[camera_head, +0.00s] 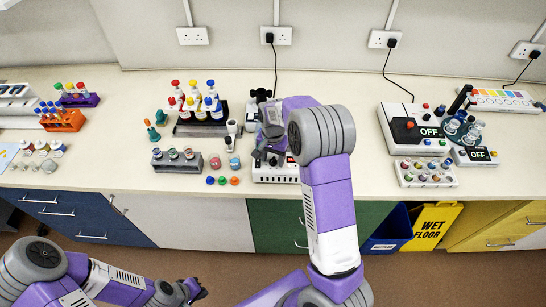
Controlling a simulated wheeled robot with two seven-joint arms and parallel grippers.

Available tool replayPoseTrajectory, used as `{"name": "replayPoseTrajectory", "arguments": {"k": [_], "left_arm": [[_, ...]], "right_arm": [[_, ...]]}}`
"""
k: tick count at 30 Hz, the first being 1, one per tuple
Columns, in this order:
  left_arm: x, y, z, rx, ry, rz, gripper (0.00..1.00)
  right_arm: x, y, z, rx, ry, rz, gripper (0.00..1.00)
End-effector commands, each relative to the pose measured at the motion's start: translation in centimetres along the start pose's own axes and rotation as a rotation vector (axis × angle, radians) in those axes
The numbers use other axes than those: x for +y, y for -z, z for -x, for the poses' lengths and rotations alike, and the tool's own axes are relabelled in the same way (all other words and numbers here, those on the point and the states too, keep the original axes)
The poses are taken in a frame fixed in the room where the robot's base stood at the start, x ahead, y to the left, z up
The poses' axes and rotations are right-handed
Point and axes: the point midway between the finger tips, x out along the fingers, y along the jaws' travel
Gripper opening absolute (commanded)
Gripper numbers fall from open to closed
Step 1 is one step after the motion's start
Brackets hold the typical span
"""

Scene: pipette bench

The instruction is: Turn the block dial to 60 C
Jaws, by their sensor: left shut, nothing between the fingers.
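My right arm reaches over the bench, with its gripper (265,156) pointing down at a white device (276,174) in the middle. The wrist and fingers cover much of this device, and any dial under them is hidden. I cannot tell whether the fingers touch it or how far they are open. My left gripper (196,290) is shut and empty, low in front of the bench. Another white device (396,112) at the right has a black panel, a small red knob (410,124) and a display reading OFF. I cannot tell for certain which device is the block.
A small device (474,156) reading OFF and a tube rack (426,180) stand at the right. A bottle rack (201,128) and a grey rack (176,166) stand left of my right gripper. An orange rack (62,124) is far left. Bare bench lies around (115,150).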

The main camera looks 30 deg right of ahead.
Motion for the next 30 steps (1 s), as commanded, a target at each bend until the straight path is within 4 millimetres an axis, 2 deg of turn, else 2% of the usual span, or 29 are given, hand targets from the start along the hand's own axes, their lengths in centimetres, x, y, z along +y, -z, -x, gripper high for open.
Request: {"name": "replayPoseTrajectory", "arguments": {"k": [8, 21, 30], "left_arm": [[0.0, 0.0, 0.0, 0.0, 0.0, 0.0, 0.0], [0.2, 0.0, 0.5, 0.0, 0.0, 0.0, 0.0], [0.2, 0.0, 0.5, 0.0, 0.0, 0.0, 0.0]], "right_arm": [[0.0, 0.0, 0.3, 0.0, 0.0, 0.0, 0.55], [0.0, 0.1, 6.7, 0.002, 0.002, 0.0, 0.55], [0.0, 0.0, 7.6, 0.0, 0.0, 0.0, 0.55]]}}
